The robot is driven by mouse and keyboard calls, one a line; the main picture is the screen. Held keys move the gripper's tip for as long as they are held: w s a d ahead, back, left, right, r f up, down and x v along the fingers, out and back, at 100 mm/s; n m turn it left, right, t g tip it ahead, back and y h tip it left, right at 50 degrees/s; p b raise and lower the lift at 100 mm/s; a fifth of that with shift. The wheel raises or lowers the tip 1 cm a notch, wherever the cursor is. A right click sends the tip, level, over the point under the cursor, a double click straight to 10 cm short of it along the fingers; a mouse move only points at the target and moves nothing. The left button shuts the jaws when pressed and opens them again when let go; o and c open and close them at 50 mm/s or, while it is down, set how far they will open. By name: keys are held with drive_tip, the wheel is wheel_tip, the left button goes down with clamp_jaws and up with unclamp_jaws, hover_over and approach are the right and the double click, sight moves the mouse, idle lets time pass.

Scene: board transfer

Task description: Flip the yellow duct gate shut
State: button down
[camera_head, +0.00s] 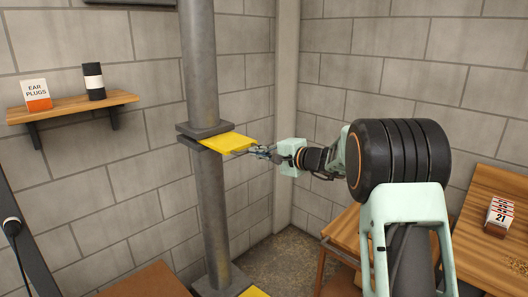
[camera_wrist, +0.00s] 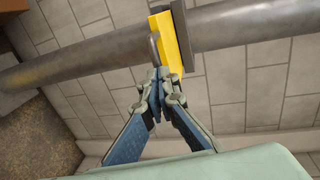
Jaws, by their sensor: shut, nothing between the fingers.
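The yellow duct gate (camera_head: 229,142) is a flat plate sticking out to the right from a dark flange (camera_head: 203,130) on a grey vertical duct (camera_head: 201,60). In the wrist view the yellow gate (camera_wrist: 170,42) shows edge-on beside the duct (camera_wrist: 90,62), with a thin grey bar on its near side. My gripper (camera_head: 256,151) is at the gate's outer right end. In the wrist view my gripper (camera_wrist: 157,78) is shut and empty, its tips close to the gate's near end and the bar. I cannot tell whether they touch.
A wall shelf (camera_head: 75,106) holds an ear plugs box (camera_head: 36,94) and a black-and-white cylinder (camera_head: 94,82). A wooden table (camera_head: 485,245) with a small number-card block (camera_head: 499,216) stands at right. A second yellow piece (camera_head: 254,292) shows at the duct's base.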

sight(233, 142)
idle(0.3)
drive_tip(key=x, duration=0.4)
drive_tip(key=r+x, duration=0.1)
drive_tip(key=x, duration=0.3)
drive_tip(key=r+x, duration=0.1)
drive_tip(key=x, duration=0.3)
drive_tip(key=shift+w+a+b, duration=0.3)
drive_tip(key=shift+a, duration=0.1)
drive_tip(key=shift+r, duration=0.1)
drive_tip(key=shift+d, duration=0.1)
drive_tip(key=shift+s+d+b, duration=0.15)
drive_tip(key=shift+s+b, duration=0.05)
drive_tip(key=shift+b, duration=0.1)
drive_tip(key=b+v, duration=0.3)
drive_tip(key=v, duration=1)
drive_tip(key=shift+s+d+r, duration=0.15)
drive_tip(key=shift+d, duration=0.05)
drive_tip(key=shift+a, duration=0.1)
